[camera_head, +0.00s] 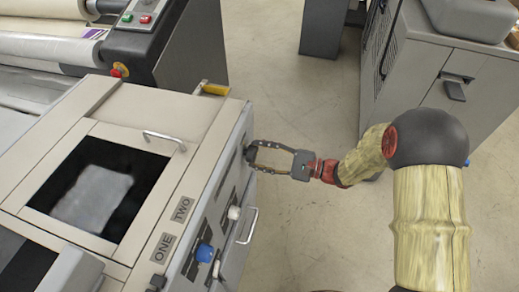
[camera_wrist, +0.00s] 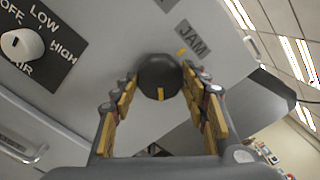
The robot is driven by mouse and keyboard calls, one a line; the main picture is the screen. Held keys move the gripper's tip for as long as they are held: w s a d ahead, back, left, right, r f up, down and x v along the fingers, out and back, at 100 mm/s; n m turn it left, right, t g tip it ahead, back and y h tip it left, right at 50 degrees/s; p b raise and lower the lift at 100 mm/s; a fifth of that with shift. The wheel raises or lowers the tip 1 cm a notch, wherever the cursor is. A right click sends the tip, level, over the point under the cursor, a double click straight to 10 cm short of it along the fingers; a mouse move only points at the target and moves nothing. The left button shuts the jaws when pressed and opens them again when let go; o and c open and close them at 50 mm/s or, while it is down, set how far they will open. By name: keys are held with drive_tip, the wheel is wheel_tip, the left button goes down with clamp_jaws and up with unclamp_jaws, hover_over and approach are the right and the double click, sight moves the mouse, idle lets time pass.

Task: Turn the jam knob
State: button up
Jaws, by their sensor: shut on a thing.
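The jam knob (camera_wrist: 158,76) is a round black knob with a yellow mark on its rim, on the grey machine panel beside the "JAM" label (camera_wrist: 191,39). In the wrist view my gripper (camera_wrist: 159,82) has its two yellow-padded fingers on either side of the knob, shut on it. In the head view my gripper (camera_head: 252,153) reaches from the right to the machine's side panel. The knob's face is partly hidden there by the fingers. A second yellow mark shows on the panel just above the knob in the wrist view.
A white air knob (camera_wrist: 22,45) with OFF, LOW and HIGH marks is on the same panel. A blue knob (camera_head: 204,253) and a handle (camera_head: 247,226) are lower on the panel. A grey cabinet (camera_head: 480,85) stands at the right; floor lies between.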

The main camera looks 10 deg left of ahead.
drive_tip(key=m+p, duration=0.4)
drive_tip(key=m, duration=0.1)
drive_tip(key=shift+r+m+p, duration=0.15)
drive_tip(key=shift+m+p, duration=0.15)
drive_tip(key=shift+p, duration=0.1)
drive_tip(key=m+p, duration=0.4)
drive_tip(key=m, duration=0.1)
drive_tip(key=shift+m, duration=0.3)
drive_tip(key=m+p, duration=0.4)
drive_tip(key=m, duration=0.1)
drive_tip(key=m+p, duration=0.3)
drive_tip(key=m, duration=0.2)
drive_tip(key=shift+f, duration=0.2)
drive_tip(key=shift+f+m, duration=0.1)
drive_tip(key=shift+m, duration=0.2)
drive_tip(key=o, duration=1.2)
